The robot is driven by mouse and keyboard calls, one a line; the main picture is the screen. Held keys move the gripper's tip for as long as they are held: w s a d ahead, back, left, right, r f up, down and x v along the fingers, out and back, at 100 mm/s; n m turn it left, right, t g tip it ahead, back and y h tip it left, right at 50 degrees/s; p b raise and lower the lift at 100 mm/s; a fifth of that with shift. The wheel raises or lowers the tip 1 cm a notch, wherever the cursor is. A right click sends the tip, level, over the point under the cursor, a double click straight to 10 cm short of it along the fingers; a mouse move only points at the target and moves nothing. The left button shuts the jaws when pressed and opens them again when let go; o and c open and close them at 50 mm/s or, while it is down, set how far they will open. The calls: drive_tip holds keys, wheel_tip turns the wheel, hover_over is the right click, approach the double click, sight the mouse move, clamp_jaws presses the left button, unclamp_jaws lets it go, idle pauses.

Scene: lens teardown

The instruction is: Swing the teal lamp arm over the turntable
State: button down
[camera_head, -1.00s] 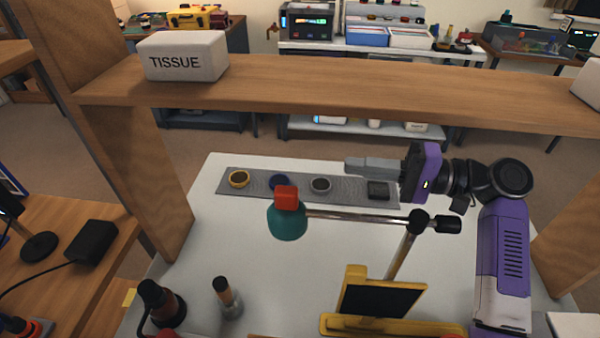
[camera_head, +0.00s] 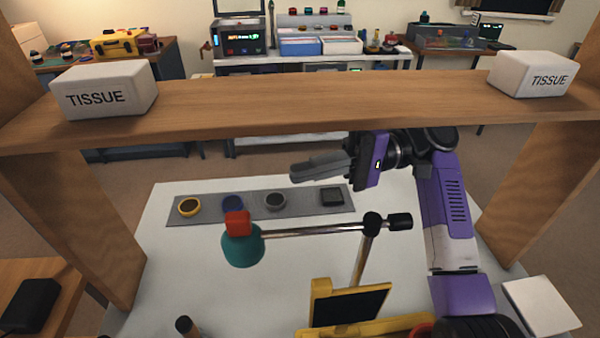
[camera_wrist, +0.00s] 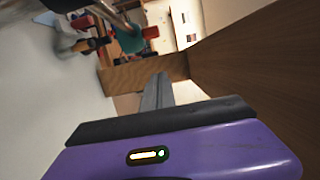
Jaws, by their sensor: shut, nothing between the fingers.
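The teal lamp head (camera_head: 243,248) with a red block (camera_head: 237,223) on top hangs at the left end of a thin metal arm (camera_head: 310,229). The arm joins a post (camera_head: 366,250) at a dark joint with a black knob (camera_head: 400,221). My gripper (camera_head: 296,175) is shut and empty. In the head view it appears above and beyond the lamp arm, apart from it, fingers pointing left. The teal lamp head also shows at the top of the wrist view (camera_wrist: 130,39), off the fingertips (camera_wrist: 158,80). I cannot make out a turntable for certain.
A wooden shelf (camera_head: 300,103) with two tissue boxes (camera_head: 104,90) crosses above the white table (camera_head: 180,290). A grey mat (camera_head: 310,199) holds small round parts and a dark square. A yellow stand with a dark panel (camera_head: 350,307) stands in front of the post.

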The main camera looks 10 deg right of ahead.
sight(302, 229)
drive_tip(key=s+a+p, duration=0.2)
drive_tip(key=s+a, duration=0.3)
drive_tip(key=a, duration=0.2)
drive_tip(key=shift+s+a, duration=0.35)
drive_tip(key=shift+s+a, duration=0.1)
